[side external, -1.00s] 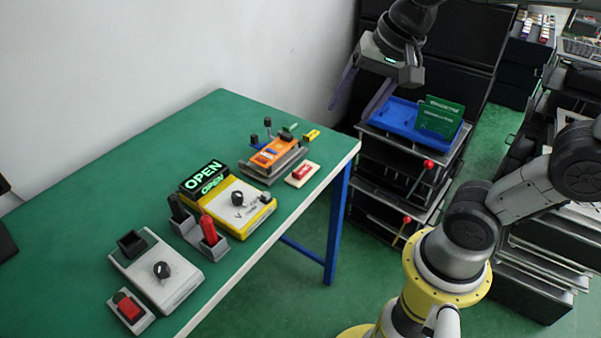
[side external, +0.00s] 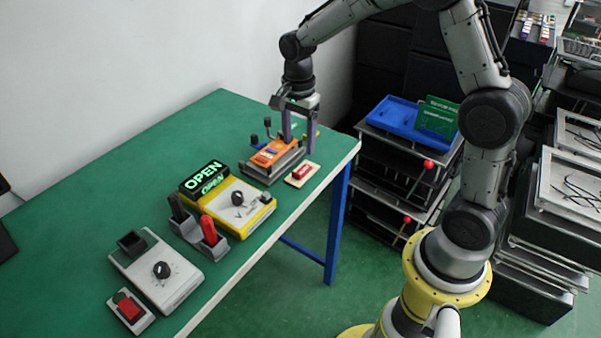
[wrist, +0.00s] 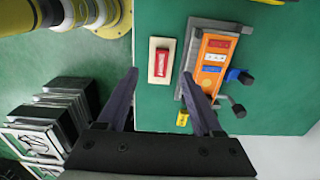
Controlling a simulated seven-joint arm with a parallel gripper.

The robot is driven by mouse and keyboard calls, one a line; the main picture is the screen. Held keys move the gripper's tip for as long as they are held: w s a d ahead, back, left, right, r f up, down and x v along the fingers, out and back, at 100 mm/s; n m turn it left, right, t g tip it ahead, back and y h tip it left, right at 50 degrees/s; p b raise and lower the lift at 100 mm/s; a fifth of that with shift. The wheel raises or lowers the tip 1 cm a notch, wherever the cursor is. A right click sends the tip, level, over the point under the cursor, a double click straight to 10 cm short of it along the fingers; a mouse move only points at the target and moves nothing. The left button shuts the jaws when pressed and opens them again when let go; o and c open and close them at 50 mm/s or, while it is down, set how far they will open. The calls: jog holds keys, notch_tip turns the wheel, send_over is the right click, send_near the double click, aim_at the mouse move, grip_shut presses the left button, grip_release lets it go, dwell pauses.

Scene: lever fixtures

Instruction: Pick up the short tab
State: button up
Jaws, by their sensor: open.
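My gripper (side external: 298,138) is open and points down above the far right end of the table, by the orange lever fixture (side external: 268,154). In the wrist view its fingertips (wrist: 160,75) are spread with nothing between them. A short yellow tab (wrist: 183,117) lies on the green table just off the fixture's end; it also shows beside a finger in the side view (side external: 317,133). A green piece shows partly between the fingers in the side view. Which piece the task calls the short tab I cannot tell for sure. The right finger in the wrist view overlaps the fixture's edge.
A red button on a pale base (side external: 303,172) sits beside the fixture near the table edge. Blue and black levers (wrist: 240,76) stick out from the fixture. The yellow OPEN box (side external: 238,206) and other switch fixtures stand left. The table's back left is clear.

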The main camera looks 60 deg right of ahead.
aim_at(302, 170)
jog(key=f, duration=0.9)
jog(key=shift+w+a+f, duration=0.1)
jog(key=shift+w+a, duration=0.1)
jog(key=shift+a, duration=0.05)
grip_shut()
